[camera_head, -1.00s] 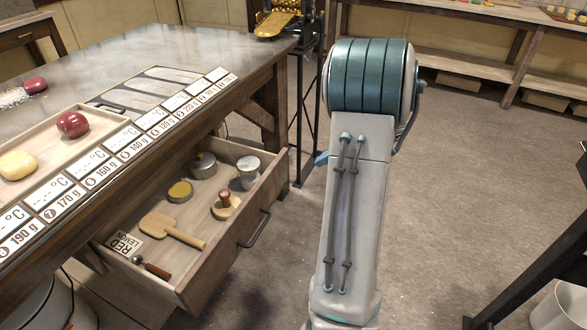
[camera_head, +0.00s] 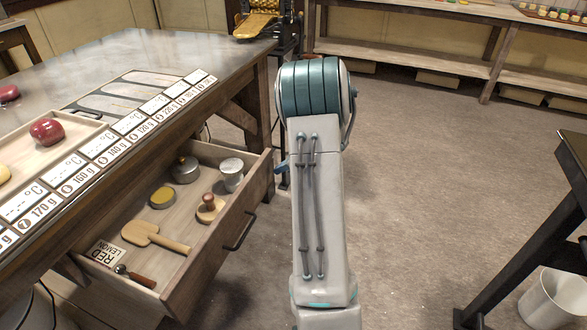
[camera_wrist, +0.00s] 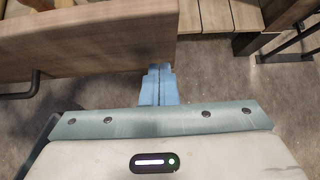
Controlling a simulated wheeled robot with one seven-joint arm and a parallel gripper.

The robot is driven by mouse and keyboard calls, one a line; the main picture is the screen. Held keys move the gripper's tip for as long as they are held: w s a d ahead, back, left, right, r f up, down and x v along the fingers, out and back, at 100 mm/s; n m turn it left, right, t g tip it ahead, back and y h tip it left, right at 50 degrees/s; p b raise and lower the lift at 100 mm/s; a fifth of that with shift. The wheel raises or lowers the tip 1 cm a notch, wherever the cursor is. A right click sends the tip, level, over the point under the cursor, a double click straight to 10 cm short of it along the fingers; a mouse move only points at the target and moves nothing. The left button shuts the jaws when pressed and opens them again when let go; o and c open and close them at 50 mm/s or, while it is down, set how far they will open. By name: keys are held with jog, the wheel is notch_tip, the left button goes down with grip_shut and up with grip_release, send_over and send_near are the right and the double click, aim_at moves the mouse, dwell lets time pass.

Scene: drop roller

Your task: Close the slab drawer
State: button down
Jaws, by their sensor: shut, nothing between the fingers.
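The slab drawer (camera_head: 222,241) stands pulled out from under the stone-topped table, with its wooden front facing right. Its dark bar handle (camera_head: 240,232) is on that front. In the wrist view the drawer front (camera_wrist: 95,40) fills the upper left, and the handle (camera_wrist: 22,88) shows at the left edge. My gripper (camera_wrist: 158,82) has its blue fingers together and empty, near the right end of the drawer front. Whether the tips touch the front I cannot tell. In the head view my arm hides most of the gripper; a bit of blue shows by the drawer's far corner.
The table (camera_head: 120,60) carries weight cards and red lumps. A dark stand (camera_head: 572,165) and white bucket (camera_head: 550,300) are at right. Floor between is clear.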

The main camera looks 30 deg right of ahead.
jog(key=shift+w+a, duration=0.2)
jog(key=shift+w, duration=0.1)
